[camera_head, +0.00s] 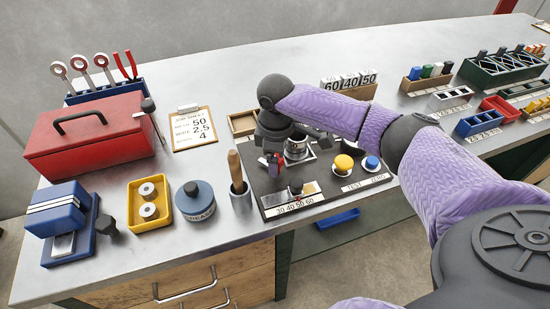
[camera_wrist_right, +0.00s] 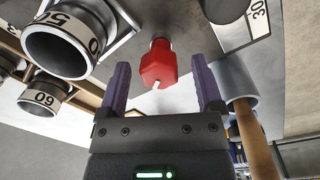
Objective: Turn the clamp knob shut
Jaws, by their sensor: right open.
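The red clamp knob (camera_wrist_right: 158,66), faceted with a white mark on its end, sits on a short metal stem in the right wrist view. In the head view a small part of something red (camera_head: 274,171) shows below my gripper; the rest is hidden. My right gripper (camera_wrist_right: 160,80) is open, with its two purple fingers apart on either side of the knob. I see gaps between both fingers and the knob. In the head view my right gripper (camera_head: 270,158) is over the dark panel (camera_head: 318,206). My left gripper is not in view.
A grey cup with a wooden-handled tool (camera_head: 238,178) stands left of the panel. A metal ring holder (camera_head: 298,148), a yellow button (camera_head: 343,163) and a blue button (camera_head: 372,163) are close by. Labelled cylinders (camera_wrist_right: 68,42) surround the gripper's left side in the wrist view.

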